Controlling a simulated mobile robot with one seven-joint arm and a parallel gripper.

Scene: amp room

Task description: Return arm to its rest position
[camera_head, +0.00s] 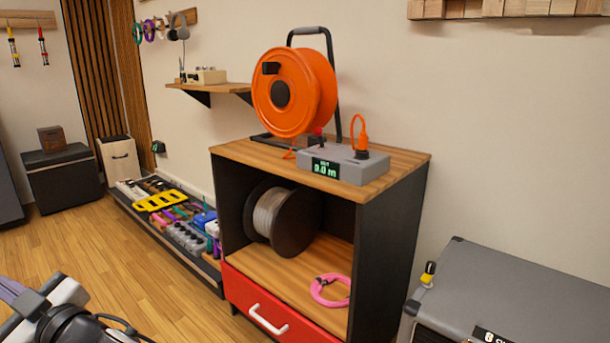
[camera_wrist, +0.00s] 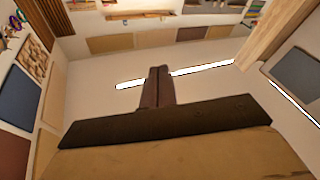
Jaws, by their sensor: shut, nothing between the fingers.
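My gripper (camera_wrist: 158,75) shows in the wrist view, its two dark fingers together with nothing between them. Beyond it are a pale surface with bright strips and several wall panels; it touches nothing that I can see. In the head view, part of my arm (camera_head: 62,318) is at the lower left corner, over the wooden floor. The fingers cannot be made out in that view.
A cabinet (camera_head: 388,240) stands in the middle, with an orange cable reel (camera_head: 318,88) and a grey meter box (camera_head: 345,168) on top. A grey amplifier (camera_head: 520,285) is at the right. A pedalboard (camera_head: 150,222) lies along the wall. The wooden floor (camera_head: 120,262) at left is clear.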

